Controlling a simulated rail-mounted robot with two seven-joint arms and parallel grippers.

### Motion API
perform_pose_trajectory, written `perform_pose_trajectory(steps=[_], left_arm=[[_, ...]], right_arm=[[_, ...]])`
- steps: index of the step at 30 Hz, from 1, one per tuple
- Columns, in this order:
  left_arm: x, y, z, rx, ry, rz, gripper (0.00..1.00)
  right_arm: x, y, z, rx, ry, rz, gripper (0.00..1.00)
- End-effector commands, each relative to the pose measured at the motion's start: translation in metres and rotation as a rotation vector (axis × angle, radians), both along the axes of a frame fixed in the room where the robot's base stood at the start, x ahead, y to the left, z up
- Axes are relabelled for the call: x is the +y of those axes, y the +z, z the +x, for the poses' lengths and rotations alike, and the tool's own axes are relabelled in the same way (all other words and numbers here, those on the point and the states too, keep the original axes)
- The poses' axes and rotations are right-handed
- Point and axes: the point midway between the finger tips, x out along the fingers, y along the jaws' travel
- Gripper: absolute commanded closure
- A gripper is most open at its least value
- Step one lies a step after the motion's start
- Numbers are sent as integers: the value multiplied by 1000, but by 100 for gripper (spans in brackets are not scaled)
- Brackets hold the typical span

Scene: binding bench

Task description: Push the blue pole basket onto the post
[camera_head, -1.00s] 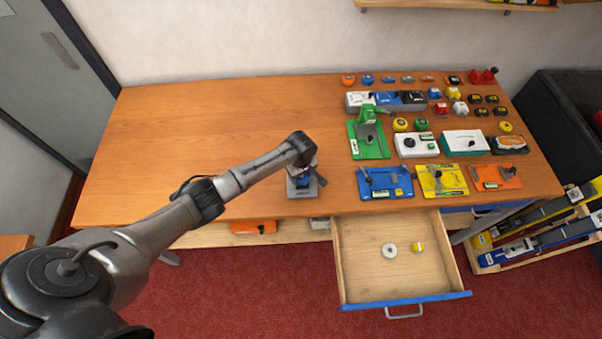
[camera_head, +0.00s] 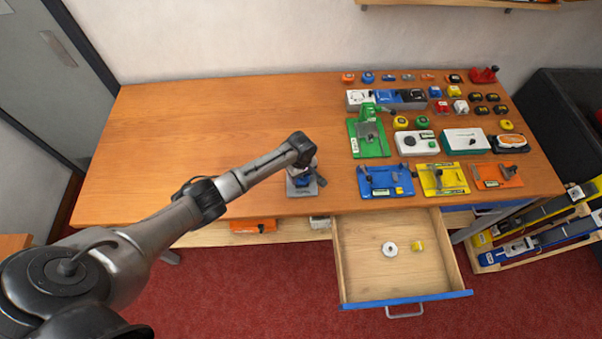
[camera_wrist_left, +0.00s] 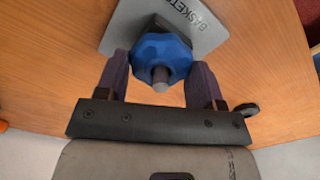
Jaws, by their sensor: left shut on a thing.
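The blue pole basket (camera_wrist_left: 150,52) is a faceted blue piece around a grey post (camera_wrist_left: 160,76), whose tip shows through its middle in the left wrist view. The post stands on a grey base plate (camera_wrist_left: 203,30) lettered "BASKET". My left gripper (camera_wrist_left: 160,78) is shut on the blue basket, one finger on each side. In the head view my left gripper (camera_head: 303,172) points down over the grey base (camera_head: 290,190) near the table's front edge, and the arm hides most of the basket. How far down the post the basket sits cannot be told. My right gripper is not in view.
An open drawer (camera_head: 350,275) with a white disc (camera_head: 390,249) and a yellow piece (camera_head: 417,245) juts out front right. A blue board (camera_head: 385,192) lies to the right of the base. The table's left side (camera_head: 180,150) is clear.

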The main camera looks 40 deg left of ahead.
Motion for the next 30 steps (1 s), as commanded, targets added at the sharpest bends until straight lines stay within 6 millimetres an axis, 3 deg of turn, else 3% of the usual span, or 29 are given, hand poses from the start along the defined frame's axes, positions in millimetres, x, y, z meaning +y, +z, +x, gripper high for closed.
perform_pose_trajectory(steps=[12, 13, 21, 26, 30], left_arm=[[0, -2, 0, 1, 0, 0, 61], [0, -2, 0, 1, 0, 0, 36], [0, -2, 0, 1, 0, 0, 10], [0, -1, 0, 0, 1, 0, 9], [0, -1, 0, 0, 1, 0, 0]], right_arm=[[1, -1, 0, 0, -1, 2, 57], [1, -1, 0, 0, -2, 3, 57], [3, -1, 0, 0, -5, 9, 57], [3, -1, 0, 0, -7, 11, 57], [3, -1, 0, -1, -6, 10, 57]])
